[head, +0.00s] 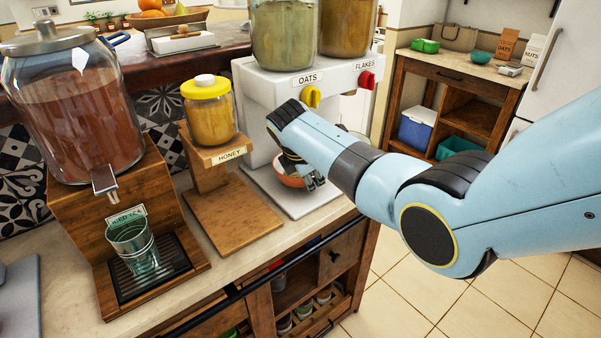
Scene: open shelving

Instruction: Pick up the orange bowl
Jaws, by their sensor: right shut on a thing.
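The orange bowl (286,176) is at the base of the white cereal dispenser (252,91), below the OATS outlet with the yellow knob. My right arm comes in from the right, and my right gripper (313,181) is shut on the bowl's near right side. The arm hides much of the bowl, and I cannot tell whether it touches the dispenser's tray (292,202). My left gripper is not in view.
A honey jar (209,115) on a wooden stand is left of the dispenser. Further left are a large drink dispenser (70,110) and a glass (133,247) on its drip tray. The counter's front edge runs below; floor is open at right.

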